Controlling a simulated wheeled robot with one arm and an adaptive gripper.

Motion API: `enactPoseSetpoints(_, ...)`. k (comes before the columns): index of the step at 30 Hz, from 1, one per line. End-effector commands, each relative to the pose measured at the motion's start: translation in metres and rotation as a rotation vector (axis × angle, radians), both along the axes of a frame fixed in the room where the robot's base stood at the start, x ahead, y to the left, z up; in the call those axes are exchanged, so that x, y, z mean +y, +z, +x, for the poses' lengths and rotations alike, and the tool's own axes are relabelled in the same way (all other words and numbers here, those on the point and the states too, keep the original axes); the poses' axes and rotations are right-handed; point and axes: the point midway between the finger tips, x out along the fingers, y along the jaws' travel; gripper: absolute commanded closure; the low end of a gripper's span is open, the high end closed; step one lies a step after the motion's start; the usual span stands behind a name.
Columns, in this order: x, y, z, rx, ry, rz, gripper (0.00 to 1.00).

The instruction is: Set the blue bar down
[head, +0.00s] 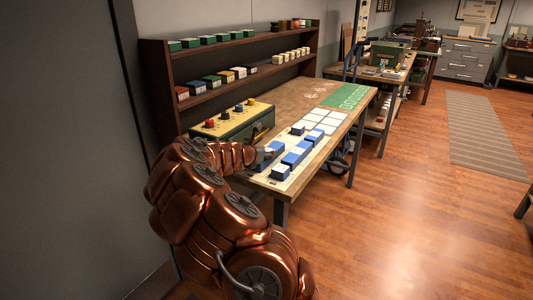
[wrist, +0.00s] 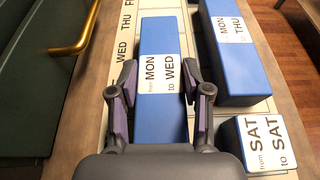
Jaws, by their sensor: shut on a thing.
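The blue bar (wrist: 160,110) has a white label reading "from MON to WED". In the wrist view it lies lengthwise between the two fingers of my gripper (wrist: 160,78), which is shut on its sides. In the head view my gripper (head: 264,152) is low over the near end of the workbench, and the held bar (head: 277,147) is partly hidden by it. A pale strip (wrist: 124,75) with day names, WED and THU among them, runs along the bar's left side. I cannot tell whether the bar's underside touches the surface.
A blue "MON to THU" bar (wrist: 238,70) lies close to the right. A short "SAT to SAT" block (wrist: 238,142) sits nearer. A green box with coloured knobs (head: 236,122) stands left. White squares (head: 322,121) and a green mat (head: 348,96) lie farther along the workbench (head: 290,97).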

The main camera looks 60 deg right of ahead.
Motion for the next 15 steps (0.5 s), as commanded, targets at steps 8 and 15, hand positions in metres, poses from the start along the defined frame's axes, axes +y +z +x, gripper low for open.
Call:
enactPoseSetpoints(8, -0.0001, -0.0023, -0.0002, -0.001, -0.001, 0.000, 0.92)
enactPoseSetpoints(15, -0.0002, -0.0014, -0.0003, -0.001, -0.001, 0.000, 0.27)
